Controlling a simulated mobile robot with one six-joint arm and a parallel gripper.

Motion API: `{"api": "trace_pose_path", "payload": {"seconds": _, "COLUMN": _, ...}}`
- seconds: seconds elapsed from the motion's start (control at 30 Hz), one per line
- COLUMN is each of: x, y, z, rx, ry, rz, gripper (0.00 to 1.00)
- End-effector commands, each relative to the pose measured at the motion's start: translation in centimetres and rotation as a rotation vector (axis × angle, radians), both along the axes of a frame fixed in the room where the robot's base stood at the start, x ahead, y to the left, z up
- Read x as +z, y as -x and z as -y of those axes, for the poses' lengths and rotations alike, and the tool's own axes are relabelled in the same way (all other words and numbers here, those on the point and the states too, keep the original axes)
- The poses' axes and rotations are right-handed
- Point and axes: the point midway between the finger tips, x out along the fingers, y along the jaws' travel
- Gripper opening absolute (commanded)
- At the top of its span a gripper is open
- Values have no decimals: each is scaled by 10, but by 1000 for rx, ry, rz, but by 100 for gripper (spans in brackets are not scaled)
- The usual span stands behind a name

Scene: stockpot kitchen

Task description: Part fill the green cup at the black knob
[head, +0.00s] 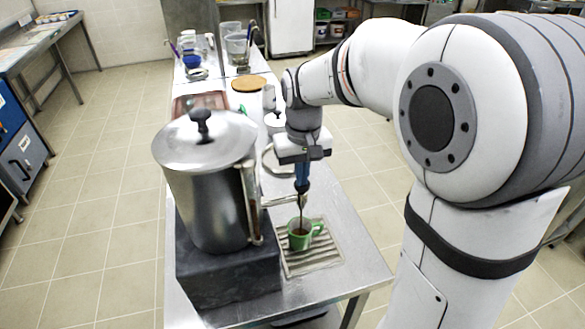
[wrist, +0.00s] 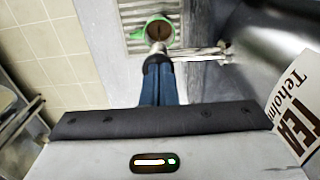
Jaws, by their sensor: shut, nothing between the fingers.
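The green cup (head: 293,241) stands upright on the ribbed drip tray (head: 326,257), its handle to the right. Dark brown liquid shows inside it, and a thin dark stream falls into it from the tap. The cup also shows at the top of the wrist view (wrist: 137,34). My gripper (head: 302,184) is shut and empty, pointing down above the tap. Its blue fingers (wrist: 158,72) are at the black knob (wrist: 157,58), apparently touching it; they partly hide it. The tap pipe (wrist: 200,53) runs from the pot to the knob. The liquid's exact level is hard to tell.
The big steel pot (head: 208,190) with its lid (head: 204,140) stands on a black block (head: 228,275), close to my gripper. A "TEA" label (wrist: 298,110) is on the pot. Behind are a cork mat (head: 248,84), jars and a blue bowl (head: 192,61).

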Motion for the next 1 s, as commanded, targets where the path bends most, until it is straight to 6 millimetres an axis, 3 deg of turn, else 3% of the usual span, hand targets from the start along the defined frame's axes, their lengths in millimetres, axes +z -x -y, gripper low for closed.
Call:
{"api": "trace_pose_path", "payload": {"seconds": 0.77, "x": -5, "y": 3, "z": 1, "rx": 0, "ry": 3, "rz": -16, "gripper": 0}}
{"api": "trace_pose_path", "payload": {"seconds": 1.0, "x": 22, "y": 4, "z": 1, "rx": -1, "ry": 2, "rz": -10, "gripper": 0}}
